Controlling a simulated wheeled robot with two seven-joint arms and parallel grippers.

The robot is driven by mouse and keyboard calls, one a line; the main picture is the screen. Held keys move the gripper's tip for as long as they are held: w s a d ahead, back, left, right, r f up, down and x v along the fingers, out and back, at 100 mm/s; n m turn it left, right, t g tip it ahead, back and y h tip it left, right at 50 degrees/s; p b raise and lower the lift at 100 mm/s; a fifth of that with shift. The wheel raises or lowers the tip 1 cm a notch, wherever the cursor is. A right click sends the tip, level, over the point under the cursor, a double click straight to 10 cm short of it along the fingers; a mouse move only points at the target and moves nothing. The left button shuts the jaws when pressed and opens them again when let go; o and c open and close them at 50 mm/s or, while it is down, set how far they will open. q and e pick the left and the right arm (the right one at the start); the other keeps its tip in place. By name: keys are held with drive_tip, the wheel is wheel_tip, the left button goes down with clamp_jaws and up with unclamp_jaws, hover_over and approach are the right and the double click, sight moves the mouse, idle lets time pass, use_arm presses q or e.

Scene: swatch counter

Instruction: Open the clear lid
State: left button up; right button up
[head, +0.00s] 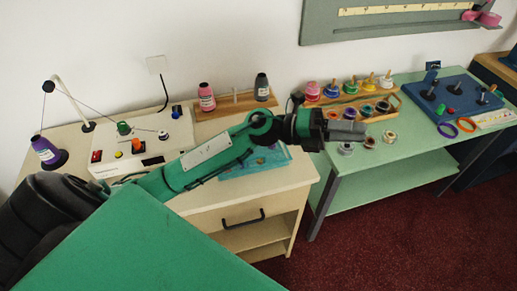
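A teal-blue box or tray (277,161) sits near the right edge of the cream counter, partly hidden behind my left forearm. I cannot make out for sure a clear lid on it or elsewhere. My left gripper (362,131) reaches across from the left, past the box, and points right. It is in front of the wooden rack on the green table. Its grey fingers lie close together and nothing clearly shows between them; the gap cannot be judged. My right gripper is not in view.
The cream counter (205,207) holds a white machine (160,145), a purple spool cone (48,152) and a spool rack (234,106). The green table (425,150) bears a wooden rack (338,99) of coloured spools, small rings and a blue board (455,98).

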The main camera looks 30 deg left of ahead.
use_arm(q)
wheel_tip(320, 180, down, 4)
drive_tip(key=a+r+m+g+y, duration=0.1)
drive_tip(key=m+g+y, duration=0.2)
drive_tip(key=m+g, duration=0.2)
drive_tip(key=m+g+y+p, duration=0.2)
drive_tip(key=y+p, duration=0.2)
drive_tip(key=y, duration=1.1)
hover_over(258, 162)
wheel_tip(258, 162, down, 18)
drive_tip(key=shift+d+r, duration=0.1)
drive_tip(key=shift+r, duration=0.05)
clamp_jaws()
